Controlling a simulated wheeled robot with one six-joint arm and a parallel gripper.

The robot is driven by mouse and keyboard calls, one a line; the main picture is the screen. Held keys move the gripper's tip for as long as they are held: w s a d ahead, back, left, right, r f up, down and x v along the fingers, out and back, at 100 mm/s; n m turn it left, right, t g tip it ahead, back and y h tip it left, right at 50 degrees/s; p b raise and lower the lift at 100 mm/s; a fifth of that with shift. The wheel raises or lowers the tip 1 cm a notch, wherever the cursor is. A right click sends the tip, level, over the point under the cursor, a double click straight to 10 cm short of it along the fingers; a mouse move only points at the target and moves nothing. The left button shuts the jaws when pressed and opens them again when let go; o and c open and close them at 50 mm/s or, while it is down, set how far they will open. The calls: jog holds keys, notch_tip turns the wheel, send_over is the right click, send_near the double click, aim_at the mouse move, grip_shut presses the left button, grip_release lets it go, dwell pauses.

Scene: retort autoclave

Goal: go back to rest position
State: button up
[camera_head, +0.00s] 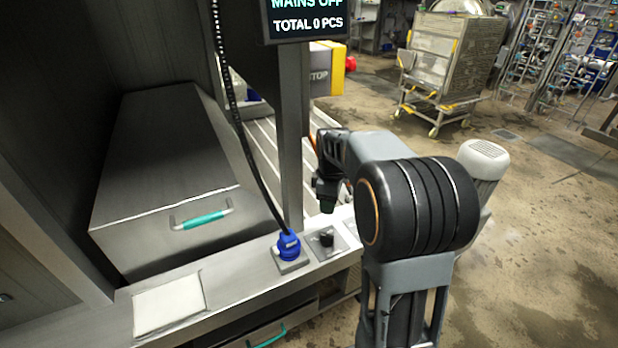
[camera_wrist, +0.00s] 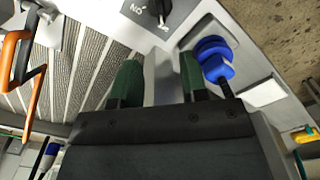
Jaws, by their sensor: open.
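My gripper (camera_head: 326,196) hangs above the steel ledge, to the right of the upright post in the head view. In the wrist view its two green-tipped fingers (camera_wrist: 160,80) are apart, with no object held between them. A grey metal strip shows in the gap. The black rotary switch (camera_head: 326,238) sits on its plate below my gripper, and it also shows at the top of the wrist view (camera_wrist: 161,10). The blue plug (camera_head: 289,246) with a black coiled cable sits in a socket left of the switch, and it also shows right of the fingers (camera_wrist: 214,58).
A display (camera_head: 305,18) on the post reads "MAINS OFF, TOTAL 0 PCS". A steel box (camera_head: 165,165) with a teal handle stands at left. A white cloth or pad (camera_head: 168,304) lies on the ledge. A wheeled rack (camera_head: 450,60) stands far back; open floor lies right.

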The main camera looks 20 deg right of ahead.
jog(key=s+a+r+m+t, duration=0.1)
jog(key=s+a+m, duration=0.3)
jog(key=s, duration=0.4)
jog(key=s+a+r+m+t, duration=0.1)
jog(key=s+a+m+t, duration=0.1)
jog(key=s+a+m, duration=0.3)
jog(key=s+m, duration=0.1)
jog(key=s, duration=0.2)
jog(key=shift+s+a+r+t+p, duration=0.15)
jog(key=shift+a+r+t+p, duration=0.1)
jog(key=shift+r+t+p, duration=0.05)
dwell(0.5)
